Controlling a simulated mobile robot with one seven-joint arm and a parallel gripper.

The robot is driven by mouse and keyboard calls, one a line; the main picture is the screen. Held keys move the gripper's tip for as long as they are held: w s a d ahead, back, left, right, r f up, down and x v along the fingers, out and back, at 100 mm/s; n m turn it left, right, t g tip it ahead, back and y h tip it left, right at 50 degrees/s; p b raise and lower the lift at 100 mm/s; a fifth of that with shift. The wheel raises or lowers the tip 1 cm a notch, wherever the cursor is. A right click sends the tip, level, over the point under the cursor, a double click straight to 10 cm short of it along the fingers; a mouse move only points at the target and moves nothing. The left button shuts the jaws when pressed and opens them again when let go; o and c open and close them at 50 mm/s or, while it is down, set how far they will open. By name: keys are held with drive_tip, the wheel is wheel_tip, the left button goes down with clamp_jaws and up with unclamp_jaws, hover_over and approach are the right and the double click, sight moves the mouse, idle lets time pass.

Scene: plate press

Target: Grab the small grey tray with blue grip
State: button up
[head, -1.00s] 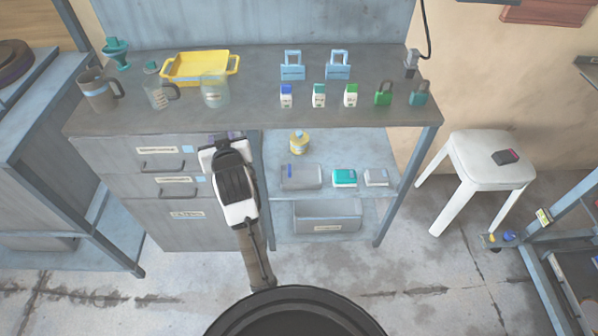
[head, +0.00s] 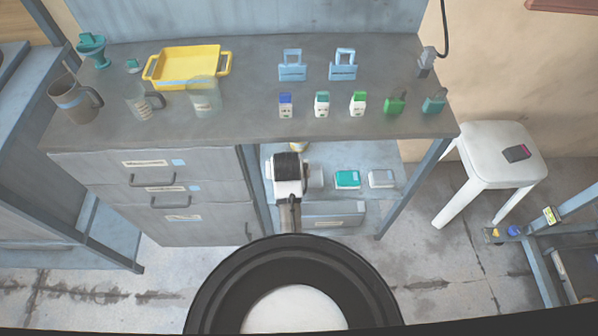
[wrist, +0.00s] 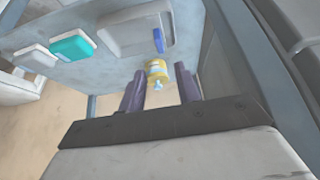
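The small grey tray (wrist: 122,38) lies on the shelf under the workbench. Its blue grip (wrist: 158,40) shows on its right side in the wrist view. In the head view my arm hides most of the tray, and only its right part (head: 315,178) shows. My gripper (wrist: 160,70) is open, with two dark fingers apart and nothing held. It is in front of the shelf, apart from the tray. A yellow bottle (wrist: 157,72) appears between the fingers, farther off. In the head view the fingertips are hidden behind my wrist.
A teal box (head: 347,179) and a smaller grey box (head: 382,178) lie on the shelf right of the tray. A grey bin (head: 335,213) sits below. The drawer cabinet (head: 150,195) bounds the left, a table leg (head: 412,190) the right, the worktop (head: 250,125) above.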

drive_tip(key=p+x, duration=0.1)
drive_tip(key=x, duration=1.1)
drive_tip(key=shift+w+f, duration=0.1)
drive_tip(key=shift+f, duration=0.1)
clamp_jaws()
